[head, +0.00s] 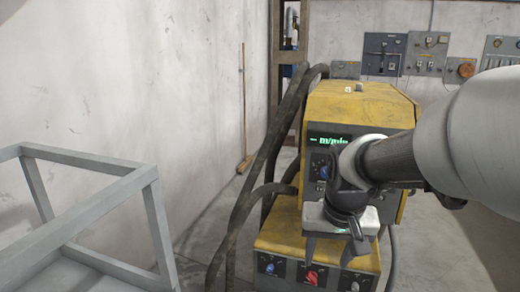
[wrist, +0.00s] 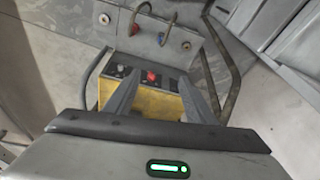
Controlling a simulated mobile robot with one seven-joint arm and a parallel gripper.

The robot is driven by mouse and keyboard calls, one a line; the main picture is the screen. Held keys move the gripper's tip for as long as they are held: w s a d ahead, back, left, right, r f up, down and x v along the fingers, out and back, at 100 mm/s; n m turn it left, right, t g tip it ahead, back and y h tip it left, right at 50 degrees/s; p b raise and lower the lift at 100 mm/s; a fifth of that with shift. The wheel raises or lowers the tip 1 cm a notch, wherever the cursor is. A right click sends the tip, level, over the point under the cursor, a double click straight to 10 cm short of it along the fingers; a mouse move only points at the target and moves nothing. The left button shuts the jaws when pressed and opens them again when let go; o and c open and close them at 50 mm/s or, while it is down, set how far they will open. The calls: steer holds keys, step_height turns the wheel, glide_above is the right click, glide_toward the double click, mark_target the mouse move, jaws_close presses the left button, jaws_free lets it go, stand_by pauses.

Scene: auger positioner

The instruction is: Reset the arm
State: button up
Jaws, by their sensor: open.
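My gripper (head: 328,254) hangs in front of the yellow machine (head: 360,97), with its two fingers pointing down and apart. It is open, with nothing between the fingers. In the wrist view my gripper (wrist: 157,97) shows its fingers spread over the machine's lower panel, which carries a red knob (wrist: 151,76). In the head view the red knob (head: 310,277) is on the lower front panel, with a blue knob (head: 270,268) to its left. My arm comes in from the right and hides part of the machine's upper front and its green display (head: 328,140).
Thick dark hoses (head: 283,125) run down the machine's left side. A grey metal frame (head: 105,190) stands at the left front. A broom (head: 244,110) leans on the wall, and electrical boxes (head: 384,54) hang on the back wall. Bare floor lies between the frame and the machine.

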steer(key=s+r+n+t, duration=0.1)
steer(key=s+r, duration=0.2)
steer(key=s, duration=0.4)
steer(key=s+r+n+t, duration=0.1)
steer(key=s+r+t, duration=0.15)
steer(key=s, duration=0.45)
step_height(320, 180, up, 22)
steer(key=g+p, duration=0.1)
steer(key=p, duration=2.1)
steer(key=shift+w, duration=0.25)
steer(key=shift+r, duration=0.1)
